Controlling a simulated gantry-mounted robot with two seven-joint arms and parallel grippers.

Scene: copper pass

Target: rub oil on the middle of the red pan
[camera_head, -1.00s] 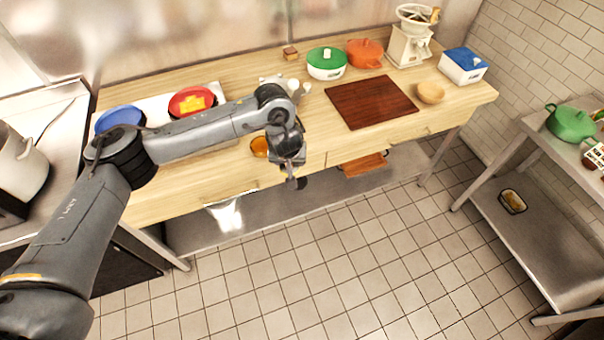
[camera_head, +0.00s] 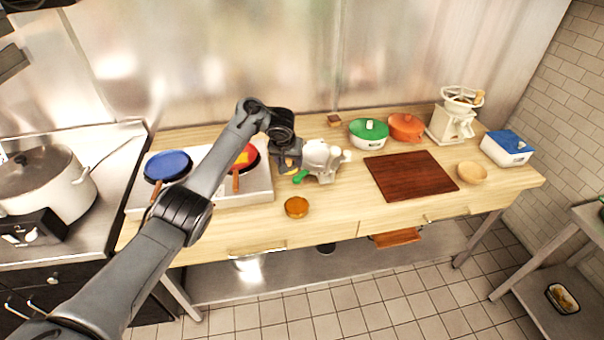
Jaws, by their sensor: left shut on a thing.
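The red pan (camera_head: 248,153) sits on the pale hob plate at the left of the counter. A yellow patch shows in it, and my left arm crosses in front of part of it. Its brown handle points toward the front. My left gripper (camera_head: 290,168) is right of the pan, low beside a white object (camera_head: 321,155). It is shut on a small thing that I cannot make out. A green piece (camera_head: 300,177) shows next to the fingertips; I cannot tell whether it is held. A small orange-brown dish (camera_head: 296,207) lies in front. My right gripper is not in view.
A blue pan (camera_head: 167,165) sits left of the red pan on the pale hob plate (camera_head: 258,190). A dark cutting board (camera_head: 410,176), a green pot (camera_head: 368,134), an orange pot (camera_head: 406,127) and a wooden bowl (camera_head: 472,172) stand right. The counter around the small dish is clear.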

